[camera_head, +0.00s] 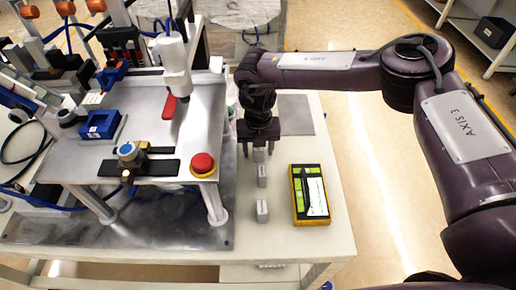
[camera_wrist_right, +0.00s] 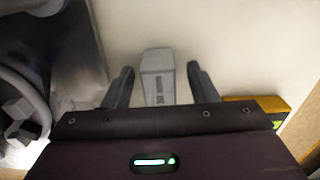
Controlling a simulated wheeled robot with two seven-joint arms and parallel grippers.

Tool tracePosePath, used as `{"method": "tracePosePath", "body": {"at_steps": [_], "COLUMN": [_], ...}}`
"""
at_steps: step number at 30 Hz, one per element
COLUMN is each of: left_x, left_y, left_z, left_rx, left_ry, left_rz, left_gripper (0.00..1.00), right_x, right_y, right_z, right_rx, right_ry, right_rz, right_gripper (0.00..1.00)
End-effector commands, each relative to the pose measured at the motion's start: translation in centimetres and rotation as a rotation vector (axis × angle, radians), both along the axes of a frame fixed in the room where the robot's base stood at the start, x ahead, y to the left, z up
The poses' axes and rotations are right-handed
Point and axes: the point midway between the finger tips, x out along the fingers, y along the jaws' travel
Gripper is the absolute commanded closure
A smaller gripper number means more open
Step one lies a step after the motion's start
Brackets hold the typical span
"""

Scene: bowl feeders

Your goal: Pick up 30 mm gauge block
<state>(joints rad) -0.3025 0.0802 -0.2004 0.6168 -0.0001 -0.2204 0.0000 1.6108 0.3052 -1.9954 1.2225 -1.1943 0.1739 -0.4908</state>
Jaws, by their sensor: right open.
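Three small grey gauge blocks stand in a row on the white table in the head view: a far block (camera_head: 258,155), a middle block (camera_head: 263,176) and a near block (camera_head: 262,211). Their markings are too small to read, so I cannot tell which is the 30 mm one. My right gripper (camera_head: 259,146) is open at the far block, pointing down. In the right wrist view a grey block (camera_wrist_right: 158,76) stands between the two open fingers of the right gripper (camera_wrist_right: 160,72), with a gap on each side. My left gripper is not in view.
A yellow-edged tray (camera_head: 296,203) with green and white contents lies right of the blocks. Left stands a metal fixture plate (camera_head: 150,135) with a red button (camera_head: 203,164) and a blue block (camera_head: 100,124). A grey mat (camera_head: 297,115) lies behind the tray.

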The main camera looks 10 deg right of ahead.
Motion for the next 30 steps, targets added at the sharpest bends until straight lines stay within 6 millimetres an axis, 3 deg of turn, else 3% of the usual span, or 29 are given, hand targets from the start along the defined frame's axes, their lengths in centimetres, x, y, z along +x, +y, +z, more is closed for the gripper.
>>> {"method": "tracePosePath", "body": {"at_steps": [7,19,30], "left_x": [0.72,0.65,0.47], "left_y": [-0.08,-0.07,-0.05], "left_z": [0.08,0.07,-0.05], "left_rx": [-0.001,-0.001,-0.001], "left_ry": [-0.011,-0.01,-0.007], "left_rz": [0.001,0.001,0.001], "left_gripper": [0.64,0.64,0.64], "right_x": [0.02,0.03,0.11], "right_y": [0.03,0.03,0.05], "right_z": [-0.16,-0.12,0.51], "right_rx": [0.001,0.001,0.003], "right_ry": [-0.001,-0.001,-0.002], "right_rz": [0.001,0.0,0.0], "right_gripper": [0.49,1.0,1.0]}}
